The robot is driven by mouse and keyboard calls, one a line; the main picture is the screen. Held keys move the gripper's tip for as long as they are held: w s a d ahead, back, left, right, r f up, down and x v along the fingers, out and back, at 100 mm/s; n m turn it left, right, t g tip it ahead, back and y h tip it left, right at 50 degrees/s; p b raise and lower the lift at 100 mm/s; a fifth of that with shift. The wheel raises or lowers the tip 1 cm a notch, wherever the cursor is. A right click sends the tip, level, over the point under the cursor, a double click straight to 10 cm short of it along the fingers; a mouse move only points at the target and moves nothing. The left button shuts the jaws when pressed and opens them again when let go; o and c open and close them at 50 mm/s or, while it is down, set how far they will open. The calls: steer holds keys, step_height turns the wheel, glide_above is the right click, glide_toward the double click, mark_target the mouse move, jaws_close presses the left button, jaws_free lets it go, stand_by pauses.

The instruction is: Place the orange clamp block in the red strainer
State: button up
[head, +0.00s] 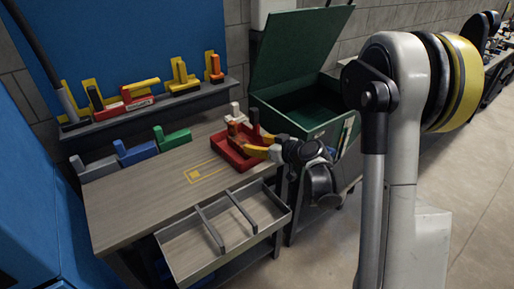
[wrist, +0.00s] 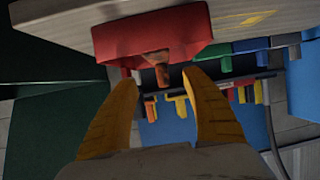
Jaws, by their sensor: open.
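The red strainer (head: 240,163) is a shallow red tray on the right part of the workbench. An orange block (head: 232,131), apparently the orange clamp block, stands upright in or at its far left side. In the wrist view the orange block (wrist: 160,58) shows against the red strainer (wrist: 115,42), ahead of my fingertips. My gripper (head: 246,144) reaches over the strainer from the right. Its two yellow fingers are apart with nothing between them; the gripper also shows in the wrist view (wrist: 161,80). The fingers hide part of the strainer's inside.
Grey (head: 98,168), blue (head: 137,153) and green (head: 173,138) blocks stand along the bench's back left. A shelf (head: 150,106) behind holds several coloured clamps, one orange at its right end. A divided grey tray (head: 190,262) sits in front; an open green box (head: 300,112) stands right.

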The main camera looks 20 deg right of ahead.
steer(key=s+a+r+m+g+h, duration=0.1)
steer(key=s+a+r+g, duration=0.3)
steer(key=s+r, duration=0.55)
steer(key=s+m+g+h, duration=0.1)
steer(key=s+m+h, duration=0.2)
steer(key=s, duration=1.9)
steer(key=shift+d+f+h, duration=0.3)
steer(key=shift+f+h, duration=0.15)
steer(key=shift+h, duration=0.05)
